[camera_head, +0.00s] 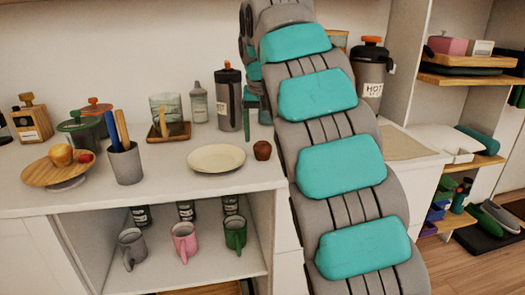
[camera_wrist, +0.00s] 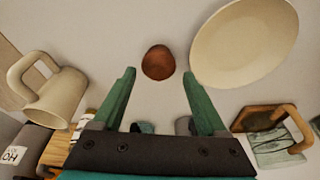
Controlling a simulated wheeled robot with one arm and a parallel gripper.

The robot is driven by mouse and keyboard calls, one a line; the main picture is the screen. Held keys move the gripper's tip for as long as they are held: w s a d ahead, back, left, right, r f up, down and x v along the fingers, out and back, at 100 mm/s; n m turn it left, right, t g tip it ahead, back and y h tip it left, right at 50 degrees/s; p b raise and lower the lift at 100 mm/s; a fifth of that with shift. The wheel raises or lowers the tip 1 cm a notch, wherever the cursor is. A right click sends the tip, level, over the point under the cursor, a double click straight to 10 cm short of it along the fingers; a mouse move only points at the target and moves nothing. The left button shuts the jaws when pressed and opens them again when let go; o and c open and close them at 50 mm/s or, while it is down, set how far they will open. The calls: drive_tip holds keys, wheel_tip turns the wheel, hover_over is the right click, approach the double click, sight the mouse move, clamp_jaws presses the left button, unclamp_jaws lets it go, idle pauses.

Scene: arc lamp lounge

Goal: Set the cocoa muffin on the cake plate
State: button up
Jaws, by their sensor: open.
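The cocoa muffin (camera_head: 262,150) is small and dark brown. It stands on the white counter just right of the cream cake plate (camera_head: 216,158), apart from it. The plate is round, shallow and empty. In the wrist view the muffin (camera_wrist: 158,62) lies just beyond the fingertips, near the middle of the gap between them, and the plate (camera_wrist: 245,40) is to its right. My gripper (camera_wrist: 158,73) has two green fingers, open and empty. In the head view my arm hides most of the gripper, at the back of the counter.
A dark flask (camera_head: 230,98) and a glass bottle (camera_head: 198,103) stand behind the plate. A grey utensil cup (camera_head: 125,163) and a wooden fruit stand (camera_head: 58,172) are at the left. A cream mug (camera_wrist: 52,92) is left of my fingers in the wrist view. Mugs stand on the shelf below.

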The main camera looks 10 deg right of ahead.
sight(262, 143)
drive_tip(key=shift+x, duration=2.05)
drive_tip(key=shift+s+d, duration=0.1)
drive_tip(key=shift+c, duration=0.2)
clamp_jaws()
drive_tip(key=shift+r, duration=0.1)
